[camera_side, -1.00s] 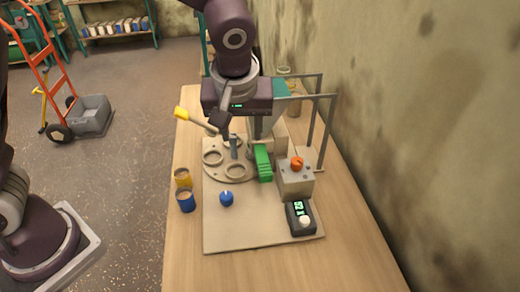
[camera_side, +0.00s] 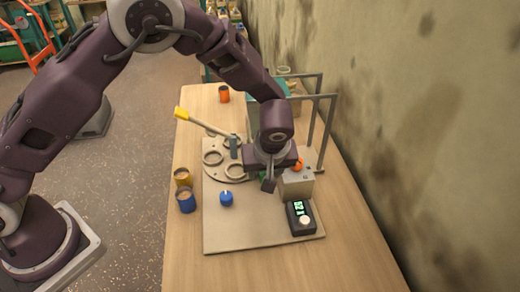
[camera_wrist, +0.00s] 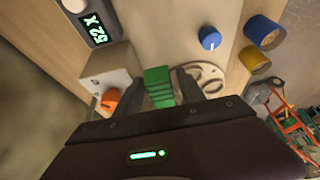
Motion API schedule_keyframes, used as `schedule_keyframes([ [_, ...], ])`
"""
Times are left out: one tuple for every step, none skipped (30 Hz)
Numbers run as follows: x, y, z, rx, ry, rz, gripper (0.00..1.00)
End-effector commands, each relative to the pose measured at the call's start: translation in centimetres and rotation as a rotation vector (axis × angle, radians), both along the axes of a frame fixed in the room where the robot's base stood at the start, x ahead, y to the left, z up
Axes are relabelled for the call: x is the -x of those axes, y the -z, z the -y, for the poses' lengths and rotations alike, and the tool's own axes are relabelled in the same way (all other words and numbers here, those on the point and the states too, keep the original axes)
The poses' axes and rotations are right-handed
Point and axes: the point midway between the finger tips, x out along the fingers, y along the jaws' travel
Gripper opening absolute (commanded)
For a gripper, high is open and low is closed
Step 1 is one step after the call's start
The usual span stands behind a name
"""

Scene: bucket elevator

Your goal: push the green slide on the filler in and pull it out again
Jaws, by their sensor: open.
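The green slide (camera_wrist: 158,86) shows in the wrist view as a ribbed green block beside the grey box with the orange knob. In the side view only a small bit of the green slide (camera_side: 263,176) shows; my gripper hides most of it. My gripper (camera_wrist: 168,88) is open, with one dark finger on each side of the slide; I cannot tell whether they touch it. In the side view my gripper (camera_side: 268,184) is low over the board, just left of the grey box (camera_side: 297,185). The filler's upper part is largely hidden behind my arm.
The orange knob (camera_side: 298,164) is close to my gripper's right. A display unit (camera_side: 301,217) and a blue knob (camera_side: 226,198) sit on the board. A ringed disc (camera_side: 213,158) with a yellow-ended lever (camera_side: 181,113) is left. Blue (camera_side: 186,201) and yellow (camera_side: 182,178) cups stand on the table. A metal frame (camera_side: 322,130) rises behind.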

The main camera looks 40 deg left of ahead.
Motion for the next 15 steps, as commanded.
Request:
schedule_keyframes([
  [-0.04,0.09,-0.03,0.000,0.000,0.000,0.46],
  [-0.05,0.11,-0.03,0.001,0.000,0.001,0.46],
  [-0.06,0.12,-0.03,0.001,0.000,0.001,0.46],
  [-0.06,0.12,-0.03,0.001,0.000,0.001,0.46],
  [-0.05,0.11,-0.03,0.001,0.000,0.001,0.46],
  [-0.05,0.11,-0.03,0.001,0.000,0.001,0.46],
  [-0.05,0.10,-0.02,0.001,0.000,0.001,0.46],
  [-0.04,0.10,-0.03,0.001,0.000,0.001,0.42],
  [-0.04,0.09,-0.03,0.000,0.000,0.000,0.35],
  [-0.04,0.09,-0.03,0.001,0.000,0.001,0.29],
  [-0.03,0.09,-0.02,0.000,0.000,0.000,0.23],
  [-0.03,0.08,-0.02,0.000,0.000,0.000,0.15],
  [-0.03,0.08,-0.02,0.000,0.000,0.000,0.09],
  [-0.03,0.08,-0.02,0.000,0.000,0.000,0.05],
  [-0.03,0.08,-0.02,0.000,0.000,0.000,0.05],
])
